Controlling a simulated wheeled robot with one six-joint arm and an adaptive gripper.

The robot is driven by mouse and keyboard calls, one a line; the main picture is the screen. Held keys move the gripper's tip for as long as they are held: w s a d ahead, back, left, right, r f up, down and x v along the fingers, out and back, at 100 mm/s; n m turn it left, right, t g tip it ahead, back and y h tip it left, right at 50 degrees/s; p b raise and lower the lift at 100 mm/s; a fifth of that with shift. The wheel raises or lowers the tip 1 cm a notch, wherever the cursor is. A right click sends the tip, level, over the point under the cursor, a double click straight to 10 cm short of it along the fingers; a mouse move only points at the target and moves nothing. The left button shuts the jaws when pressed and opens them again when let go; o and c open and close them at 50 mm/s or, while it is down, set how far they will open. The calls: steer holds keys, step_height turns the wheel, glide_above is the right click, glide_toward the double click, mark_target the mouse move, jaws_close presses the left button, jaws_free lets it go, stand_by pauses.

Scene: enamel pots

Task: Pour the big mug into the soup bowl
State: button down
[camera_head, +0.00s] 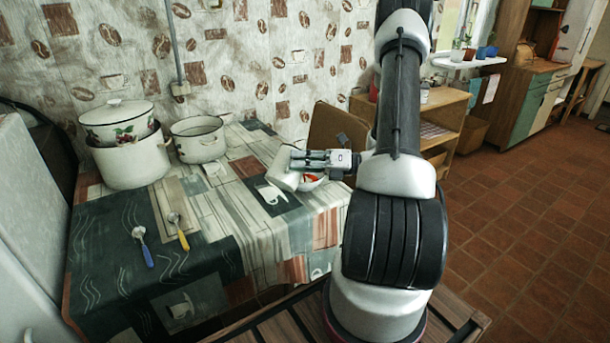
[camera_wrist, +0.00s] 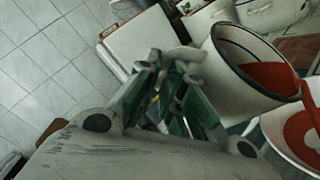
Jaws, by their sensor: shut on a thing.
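The big mug (camera_head: 281,173) is white and steeply tilted in the head view, above the table. In the wrist view the mug (camera_wrist: 222,80) has a dark rim and holds red liquid, which runs over its lip in a stream. My gripper (camera_head: 302,160) is shut on the mug at its handle side; the wrist view shows the fingers (camera_wrist: 178,78) there. The soup bowl (camera_head: 313,184) is partly hidden below my gripper. In the wrist view the white bowl (camera_wrist: 273,129) sits under the lip, with red liquid inside.
A lidded pot (camera_head: 118,122) on a larger white pot (camera_head: 133,166) and an open pot (camera_head: 198,141) stand at the back left. Blue-handled (camera_head: 147,256) and yellow-handled (camera_head: 183,240) utensils lie on the patterned tablecloth (camera_head: 215,255). A chair (camera_head: 335,132) stands behind the table.

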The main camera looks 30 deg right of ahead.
mark_target(287, 183)
steer(key=shift+w+d+m+y, duration=0.25)
steer(key=shift+d+m+y, duration=0.2)
steer(key=shift+m, duration=0.15)
stand_by(1.6)
steer(key=shift+d+r+t, duration=0.1)
steer(key=shift+d+t, duration=0.05)
steer(key=shift+t, duration=0.15)
stand_by(0.6)
steer(key=s+a+f+n+h, duration=0.1)
steer(key=a+n, duration=0.1)
steer(key=s+a+f+n+g+h, duration=0.1)
steer(key=a+f+n+h, duration=0.1)
steer(key=s+a+f+n+h, duration=0.1)
steer(key=a+n, duration=0.1)
steer(key=shift+a+f+n+g+b, duration=0.25)
steer(key=shift+a+n+g+b, duration=0.05)
steer(key=shift+s+a+f+n+h, duration=0.6)
steer(key=shift+a+f+n+h, duration=0.65)
steer(key=shift+f, duration=1.95)
steer(key=shift+d+r, duration=0.2)
steer(key=shift+r, duration=2.2)
